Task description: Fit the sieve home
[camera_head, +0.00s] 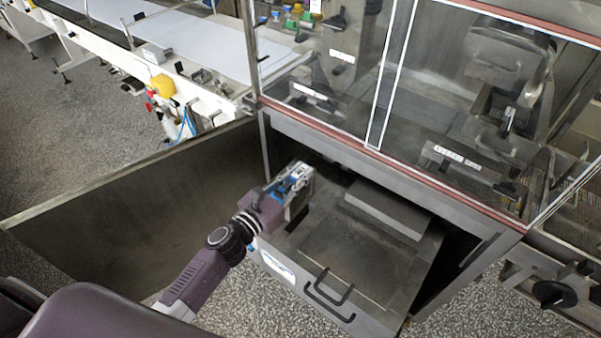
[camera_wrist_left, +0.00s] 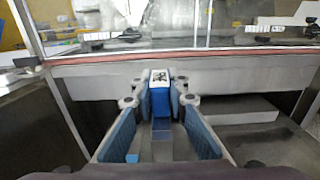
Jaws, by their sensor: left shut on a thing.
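A grey metal drawer-like unit (camera_head: 388,308) is pulled out below the glass-fronted machine. It has a black handle (camera_head: 328,288) and a flat dark plate (camera_head: 350,255) on top. I cannot tell which part is the sieve. My left gripper (camera_head: 297,180) is over the unit's left rear side, in front of the opening. It also shows in the left wrist view (camera_wrist_left: 160,100), with its blue-padded fingers and a narrow grey strip between them. It is shut on a grey part that its fingers largely hide. My right gripper is not in view.
A large metal door (camera_head: 140,205) stands open left of the opening. The machine's lower frame (camera_head: 385,165) crosses just above the unit. A raised grey block (camera_head: 390,207) lies at the back of the unit. A white conveyor (camera_head: 200,50) runs at upper left.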

